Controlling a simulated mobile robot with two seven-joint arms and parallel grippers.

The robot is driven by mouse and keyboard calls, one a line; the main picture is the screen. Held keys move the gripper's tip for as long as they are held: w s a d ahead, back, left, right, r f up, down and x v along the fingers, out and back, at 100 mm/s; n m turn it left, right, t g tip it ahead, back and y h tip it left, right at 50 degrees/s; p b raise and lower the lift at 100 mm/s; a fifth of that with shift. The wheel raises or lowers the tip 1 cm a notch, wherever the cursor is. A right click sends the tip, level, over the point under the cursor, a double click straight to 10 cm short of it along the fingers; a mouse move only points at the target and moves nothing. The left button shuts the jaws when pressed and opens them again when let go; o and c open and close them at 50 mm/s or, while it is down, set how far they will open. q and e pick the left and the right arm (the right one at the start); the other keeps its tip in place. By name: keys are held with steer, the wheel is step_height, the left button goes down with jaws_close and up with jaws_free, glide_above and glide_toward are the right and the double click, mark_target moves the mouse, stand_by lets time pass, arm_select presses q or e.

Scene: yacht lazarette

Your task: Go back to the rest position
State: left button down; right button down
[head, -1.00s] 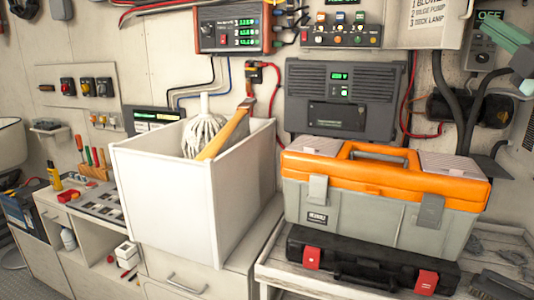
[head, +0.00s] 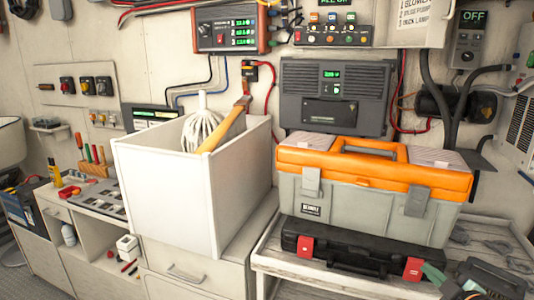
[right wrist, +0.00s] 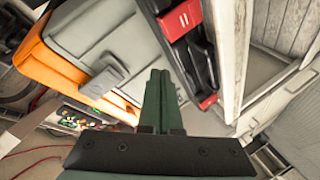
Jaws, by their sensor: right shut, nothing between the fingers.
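My right gripper (head: 434,275) shows at the lower right of the head view, beside the right end of the black case (head: 345,254). In the right wrist view its green fingers (right wrist: 158,76) are together with nothing between them. The orange and grey toolbox (right wrist: 85,55) and a red latch of the black case (right wrist: 178,17) lie beyond the fingers there. Whether the fingers touch the case cannot be told. My left gripper is in neither view.
The orange-lidded toolbox (head: 365,205) stands on the black case on a slatted bench (head: 268,258). A white bin (head: 165,190) holding a mop head and a wooden handle stands to its left. Panels and cables line the wall behind. The bench's right end holds dark flat items (head: 497,246).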

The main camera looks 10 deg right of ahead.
steer(key=s+a+f+m+g+y, duration=0.1)
steer(key=s+a+f, duration=0.35)
steer(key=f, duration=0.25)
steer(key=s+a+f+m+g, duration=0.1)
steer(key=s+a+f, duration=0.2)
steer(key=a+f, duration=0.3)
steer(key=s+a+f+m+g+y, duration=0.1)
steer(key=s+a+f+m+g, duration=0.2)
steer(key=f, duration=0.5)
steer(key=s+a+f+m+y, duration=0.1)
steer(key=s+a+f, duration=0.2)
steer(key=s+a, duration=0.2)
steer(key=s+a+f+y, duration=0.1)
steer(key=s+a+f, duration=0.2)
steer(key=s+a, duration=0.3)
steer(key=a, duration=0.4)
steer(key=shift+s+a+m+g, duration=0.15)
steer(key=shift+s+m+g, duration=0.15)
steer(key=shift+m, duration=0.1)
